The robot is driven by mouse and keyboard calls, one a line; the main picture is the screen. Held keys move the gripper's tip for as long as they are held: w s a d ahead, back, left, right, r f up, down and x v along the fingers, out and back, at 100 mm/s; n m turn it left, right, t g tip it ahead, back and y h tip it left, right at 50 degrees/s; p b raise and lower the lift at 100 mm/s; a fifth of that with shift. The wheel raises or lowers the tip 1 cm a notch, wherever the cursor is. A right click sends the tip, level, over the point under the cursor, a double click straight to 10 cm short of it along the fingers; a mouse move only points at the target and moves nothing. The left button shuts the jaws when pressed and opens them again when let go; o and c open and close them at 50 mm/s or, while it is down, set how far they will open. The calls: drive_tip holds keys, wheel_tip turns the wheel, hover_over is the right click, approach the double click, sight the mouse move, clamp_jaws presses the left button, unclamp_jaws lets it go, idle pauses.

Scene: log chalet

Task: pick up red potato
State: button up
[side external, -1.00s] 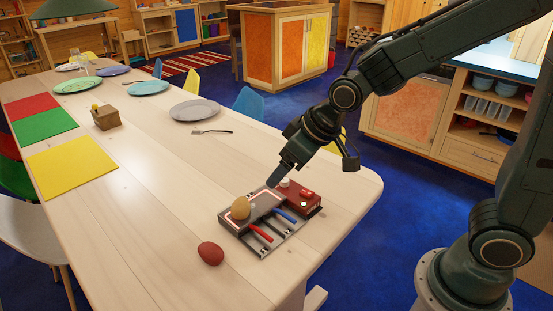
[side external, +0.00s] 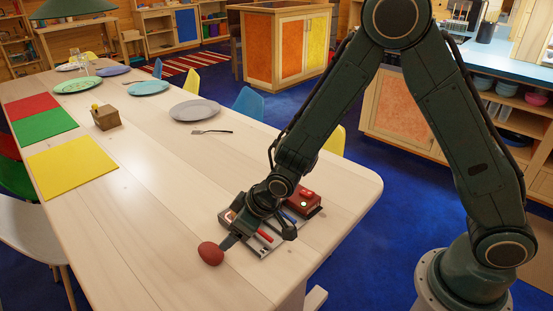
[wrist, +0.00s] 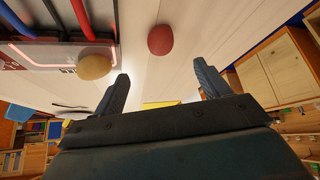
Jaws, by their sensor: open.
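The red potato (side external: 210,253) lies on the bare wood near the table's front edge in the side view. In the wrist view the red potato (wrist: 160,40) is ahead of the fingertips, roughly between them in width and apart from both. My gripper (side external: 230,241) is low over the table, just right of the potato in the side view, with a finger close to it. In the wrist view my gripper (wrist: 165,80) shows two spread fingers with nothing between them.
A yellow-brown potato (wrist: 94,66) sits on the grey tray (wrist: 45,54) left of the red one in the wrist view. The tray's red box (side external: 306,200) is behind my gripper. The table (side external: 150,240) is clear left of the red potato.

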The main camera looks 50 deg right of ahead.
approach(214, 250)
drive_tip(key=shift+x, duration=2.45)
drive_tip(key=shift+f, duration=0.15)
drive_tip(key=shift+x, duration=2.5)
drive_tip(key=shift+w, duration=0.1)
drive_tip(key=c, duration=1.1)
drive_tip(key=shift+r, duration=0.2)
wheel_tip(214, 250, up, 20)
drive_tip(key=shift+f, duration=0.1)
